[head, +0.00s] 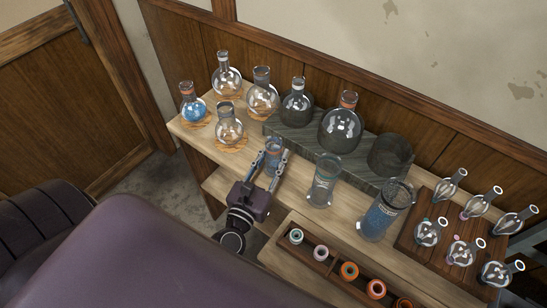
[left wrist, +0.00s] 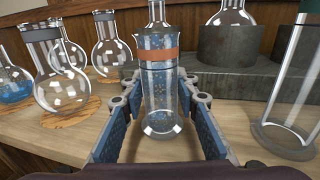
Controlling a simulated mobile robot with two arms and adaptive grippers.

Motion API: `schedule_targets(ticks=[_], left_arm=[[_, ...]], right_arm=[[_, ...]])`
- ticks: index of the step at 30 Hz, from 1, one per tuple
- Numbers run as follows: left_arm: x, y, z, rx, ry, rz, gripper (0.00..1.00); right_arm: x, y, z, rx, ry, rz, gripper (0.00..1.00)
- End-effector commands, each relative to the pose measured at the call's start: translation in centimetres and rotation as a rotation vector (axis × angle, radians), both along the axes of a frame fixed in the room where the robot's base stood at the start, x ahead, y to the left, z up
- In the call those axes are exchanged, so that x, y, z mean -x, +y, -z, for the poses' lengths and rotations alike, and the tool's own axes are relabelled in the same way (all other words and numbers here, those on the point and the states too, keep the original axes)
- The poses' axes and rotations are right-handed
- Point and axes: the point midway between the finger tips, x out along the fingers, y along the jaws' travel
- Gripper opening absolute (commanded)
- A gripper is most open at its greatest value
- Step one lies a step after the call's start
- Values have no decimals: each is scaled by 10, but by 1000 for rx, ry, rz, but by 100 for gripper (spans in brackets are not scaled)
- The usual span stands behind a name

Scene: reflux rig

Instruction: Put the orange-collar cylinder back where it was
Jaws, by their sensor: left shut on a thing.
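The orange-collar cylinder (left wrist: 162,85) is a clear glass cylinder with an orange band near its top, upright between the blue-padded fingers of my left gripper (left wrist: 158,104). In the head view the cylinder (head: 274,147) shows at the tips of my left gripper (head: 272,160), which is shut on it at the front part of the bench top. I cannot tell whether its base touches the wood. My right gripper is not in view.
Round flasks (head: 229,131) on cork rings stand left and behind. Right stand an empty glass cylinder (head: 324,181) and a blue-filled one (head: 384,215). A compartment box (head: 334,265) is in front.

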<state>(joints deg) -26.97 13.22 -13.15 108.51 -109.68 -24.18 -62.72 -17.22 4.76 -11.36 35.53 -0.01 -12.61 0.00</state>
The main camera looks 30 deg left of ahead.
Motion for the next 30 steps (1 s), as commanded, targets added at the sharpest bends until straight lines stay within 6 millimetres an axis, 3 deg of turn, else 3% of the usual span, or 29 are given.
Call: schedule_targets(ticks=[10,11,15,26,30], left_arm=[[0,0,4,0,-1,0,0],[0,0,2,1,0,0,31],[0,0,2,1,0,0,46],[0,0,-3,1,0,-1,46],[18,-2,3,0,3,0,46]], right_arm=[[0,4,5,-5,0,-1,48],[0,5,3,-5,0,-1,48],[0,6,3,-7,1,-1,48],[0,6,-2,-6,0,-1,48],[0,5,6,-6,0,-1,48]])
